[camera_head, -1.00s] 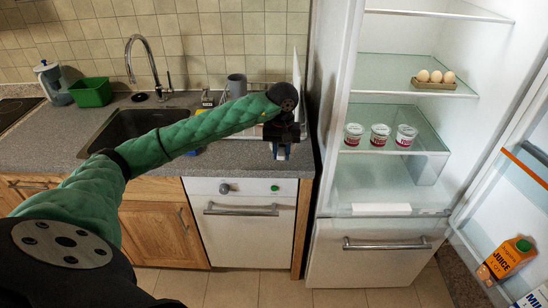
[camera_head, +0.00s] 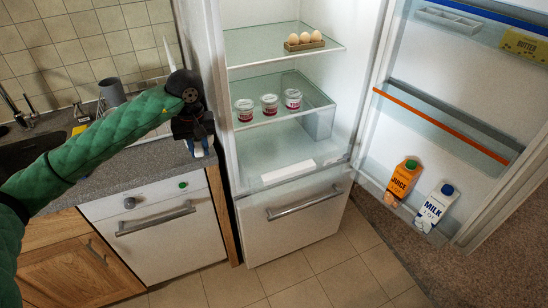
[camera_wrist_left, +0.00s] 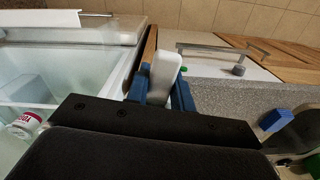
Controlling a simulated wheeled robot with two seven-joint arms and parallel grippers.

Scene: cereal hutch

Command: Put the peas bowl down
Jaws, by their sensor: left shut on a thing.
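My left gripper (camera_head: 198,149) is at the right end of the counter, beside the open fridge, pointing down. In the left wrist view, its blue fingers (camera_wrist_left: 160,94) are shut on a narrow white thing (camera_wrist_left: 163,72) with a rounded end. Only this white part shows, so I cannot tell the whole shape. No peas show, and I cannot make out a bowl. I cannot tell whether the white thing touches anything below. My right gripper is not in view.
The grey counter (camera_head: 140,170) has a grey mug (camera_head: 112,92). The fridge holds several yogurt cups (camera_head: 269,105) and eggs (camera_head: 305,42). The fridge door (camera_head: 430,110) stands open, with a juice carton (camera_head: 403,180) and milk carton (camera_head: 434,207). The lower fridge shelf has free room.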

